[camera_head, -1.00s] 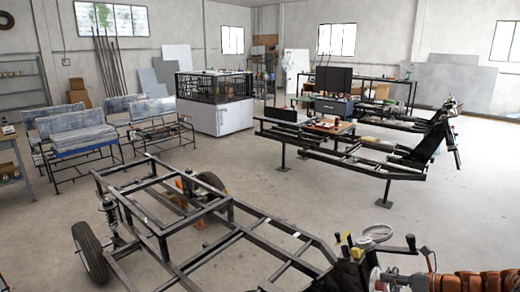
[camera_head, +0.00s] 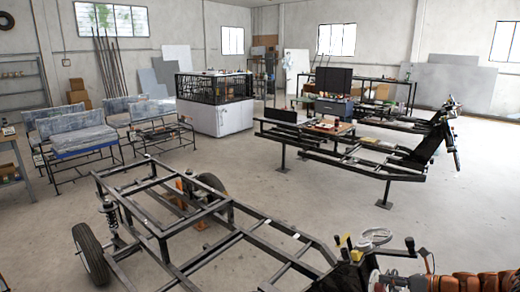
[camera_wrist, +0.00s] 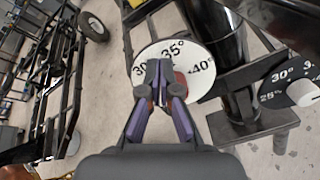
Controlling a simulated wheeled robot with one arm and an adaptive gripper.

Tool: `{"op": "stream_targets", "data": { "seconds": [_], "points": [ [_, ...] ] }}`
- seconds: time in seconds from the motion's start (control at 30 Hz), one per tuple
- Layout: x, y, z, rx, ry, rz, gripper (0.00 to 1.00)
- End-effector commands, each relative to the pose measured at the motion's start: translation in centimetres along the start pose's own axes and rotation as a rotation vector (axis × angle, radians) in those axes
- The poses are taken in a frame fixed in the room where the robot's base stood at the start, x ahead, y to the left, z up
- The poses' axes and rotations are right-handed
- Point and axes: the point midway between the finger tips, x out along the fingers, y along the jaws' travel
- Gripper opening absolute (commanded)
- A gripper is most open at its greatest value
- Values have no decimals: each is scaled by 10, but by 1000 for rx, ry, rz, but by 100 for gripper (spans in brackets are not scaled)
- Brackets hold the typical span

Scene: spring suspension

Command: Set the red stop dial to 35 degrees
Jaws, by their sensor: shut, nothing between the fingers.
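A white dial plate (camera_wrist: 201,60) with black marks 30°, 35° and 40° fills the upper middle of the wrist view. Part of the red stop dial (camera_wrist: 181,84) shows just behind and to the right of my fingers; the rest of it is hidden by them. My gripper (camera_wrist: 159,82) is shut, with its fingertips together in front of the plate, below the 35° mark. I cannot tell whether the fingers touch the red dial, and its pointer is not visible.
A second, black dial (camera_wrist: 276,92) with a pale knob (camera_wrist: 303,93) sits at the right of the wrist view. A dark post and bracket (camera_wrist: 240,105) stand between the dials. The black vehicle frame (camera_head: 240,232) with a wheel (camera_head: 90,255) extends across the head view's foreground.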

Motion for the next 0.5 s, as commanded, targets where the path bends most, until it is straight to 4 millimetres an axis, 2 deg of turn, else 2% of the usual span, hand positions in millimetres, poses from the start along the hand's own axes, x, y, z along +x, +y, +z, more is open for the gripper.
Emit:
{"op": "stream_targets", "data": {
  "seconds": [0.17,0.5],
  "points": [
    [-10,1,2,0,-2,-1,0],
    [-44,0,4,-1,-3,-5,0]
  ]
}}
